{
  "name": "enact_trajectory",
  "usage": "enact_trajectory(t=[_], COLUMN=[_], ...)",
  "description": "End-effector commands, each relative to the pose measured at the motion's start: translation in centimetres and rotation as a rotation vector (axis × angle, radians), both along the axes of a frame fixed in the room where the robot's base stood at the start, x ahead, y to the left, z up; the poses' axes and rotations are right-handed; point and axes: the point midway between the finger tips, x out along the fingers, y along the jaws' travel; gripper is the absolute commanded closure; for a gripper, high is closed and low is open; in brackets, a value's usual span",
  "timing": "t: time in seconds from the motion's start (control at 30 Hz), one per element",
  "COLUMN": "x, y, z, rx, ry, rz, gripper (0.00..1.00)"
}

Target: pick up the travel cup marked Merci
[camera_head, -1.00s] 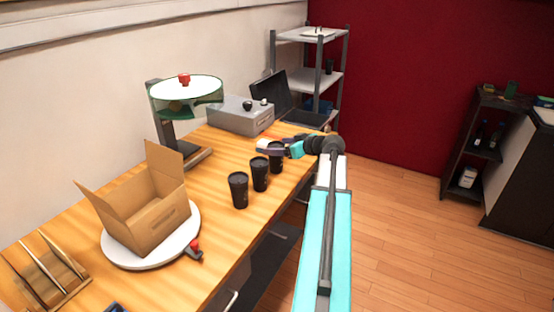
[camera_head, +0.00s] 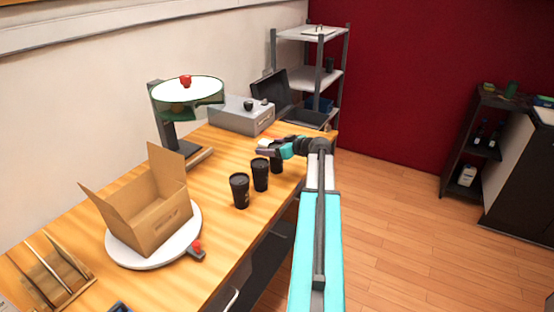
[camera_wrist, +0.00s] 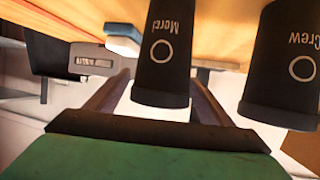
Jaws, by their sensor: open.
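The travel cup marked Merci (camera_wrist: 165,45) is black and shows in the wrist view between the two fingers of my open gripper (camera_wrist: 160,80). The wrist view is upside down, with the table at the top. I cannot tell whether the fingers touch the cup. A second black cup, marked Crew (camera_wrist: 290,55), stands just to the right in that view, outside the fingers. In the head view my gripper (camera_head: 268,150) is at the farthest cup (camera_head: 277,163) of a row of three and partly hides it.
Two other black cups (camera_head: 240,190) (camera_head: 260,174) stand nearer on the wooden table (camera_head: 225,235). An open cardboard box (camera_head: 150,220) sits on a white round plate (camera_head: 125,252) at left. A grey unit (camera_head: 240,117) and a small white-and-blue object (camera_wrist: 122,38) are beyond the cups.

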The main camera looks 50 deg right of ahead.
Motion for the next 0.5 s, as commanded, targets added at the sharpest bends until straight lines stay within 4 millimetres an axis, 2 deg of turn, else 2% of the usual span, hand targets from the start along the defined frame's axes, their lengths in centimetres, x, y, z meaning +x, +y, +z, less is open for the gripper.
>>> enact_trajectory(t=[0.37, 0.5], x=[-0.08, -0.1], y=[-0.05, -0.07], z=[0.0, 0.0], rx=[0.0, 0.001], ry=[0.0, 0.0], rz=[-0.001, -0.001], gripper=[0.25, 0.46])
